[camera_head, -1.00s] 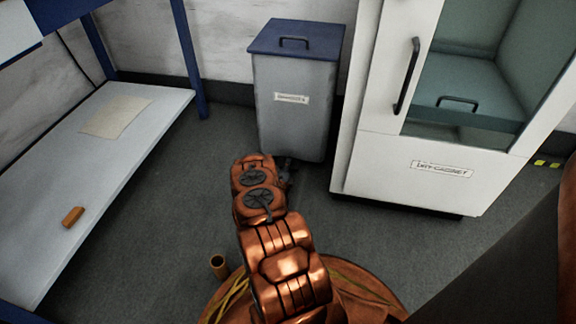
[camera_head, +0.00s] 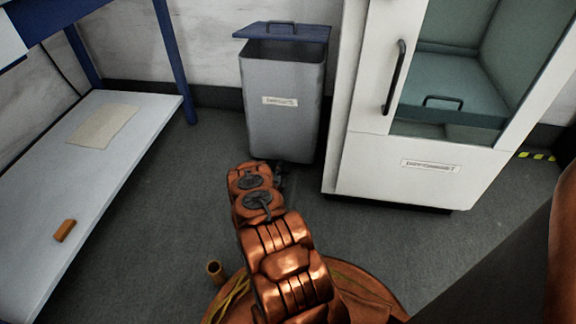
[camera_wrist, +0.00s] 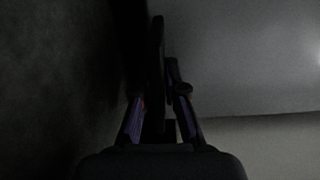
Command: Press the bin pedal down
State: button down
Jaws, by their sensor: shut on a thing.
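The grey bin (camera_head: 282,125) stands against the back wall, with a label on its front. Its blue lid (camera_head: 285,33) is raised, and a dark opening shows under it. My arm reaches low to the foot of the bin and hides most of the pedal area in the head view. In the dim wrist view, a dark bar that looks like the pedal (camera_wrist: 157,60) runs up between the fingers of my gripper (camera_wrist: 159,108). My gripper is shut on it. How far the pedal is down cannot be seen directly.
A white cabinet (camera_head: 400,185) with a glass door stands close to the right of the bin. A shelf unit (camera_head: 125,140) is at the left, with a paper sheet (camera_head: 102,125) and a small orange block (camera_head: 65,230). Floor between shelf and bin is clear.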

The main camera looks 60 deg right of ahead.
jog(key=shift+f, duration=0.45)
jog(key=c, duration=1.2)
grip_release()
jog(key=shift+a, duration=0.1)
jog(key=shift+c, duration=0.2)
jog(key=shift+s+a, duration=0.2)
jog(key=shift+a, duration=0.25)
jog(key=v, duration=1.1)
jog(key=shift+r, duration=0.1)
